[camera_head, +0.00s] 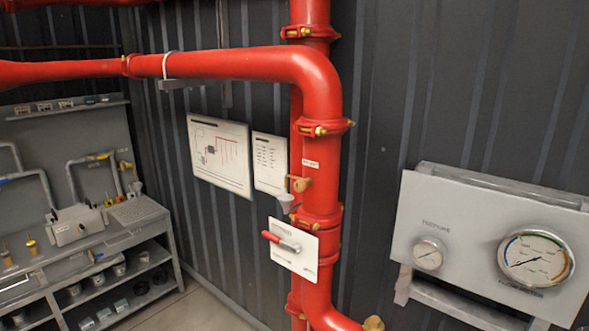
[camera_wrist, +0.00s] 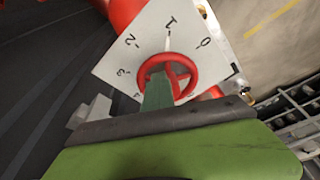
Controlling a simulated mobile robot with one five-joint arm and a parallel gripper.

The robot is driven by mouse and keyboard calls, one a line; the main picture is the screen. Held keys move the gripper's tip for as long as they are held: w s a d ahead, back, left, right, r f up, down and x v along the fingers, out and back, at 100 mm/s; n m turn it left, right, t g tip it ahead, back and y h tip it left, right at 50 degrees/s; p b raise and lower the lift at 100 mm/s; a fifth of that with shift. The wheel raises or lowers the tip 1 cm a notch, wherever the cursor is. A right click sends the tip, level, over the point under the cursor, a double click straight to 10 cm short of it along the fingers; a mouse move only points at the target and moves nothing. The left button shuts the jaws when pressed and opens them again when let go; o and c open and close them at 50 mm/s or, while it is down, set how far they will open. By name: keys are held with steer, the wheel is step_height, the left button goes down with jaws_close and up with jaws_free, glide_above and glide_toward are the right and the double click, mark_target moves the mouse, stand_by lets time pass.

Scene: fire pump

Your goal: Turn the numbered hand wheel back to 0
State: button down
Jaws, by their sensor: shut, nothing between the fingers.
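In the wrist view, a red ring-shaped hand wheel (camera_wrist: 190,62) sits on a white square plate (camera_wrist: 112,62). The plate carries black numbers 0 to 4 around the wheel, with 0 at upper right and 1 at top. A thin pale mark above the wheel points close to the 1. My green gripper (camera_wrist: 158,76) is shut, with its tip in front of the wheel's left and middle part. It hides part of the lower wheel; I cannot tell whether it touches. The numbered wheel and gripper are not made out in the head view.
In the head view, a red pipe (camera_head: 318,190) runs down the wall. A white plate with a red-handled lever (camera_head: 280,241) is on it. A gauge panel (camera_head: 470,235) stands right, and a grey workbench (camera_head: 120,232) left. Wall boards (camera_head: 220,155) hang behind.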

steer(key=shift+s+a, duration=0.15)
steer(key=shift+a, duration=0.35)
steer(key=shift+s+a, duration=0.15)
steer(key=shift+a, duration=0.45)
steer(key=shift+s, duration=0.4)
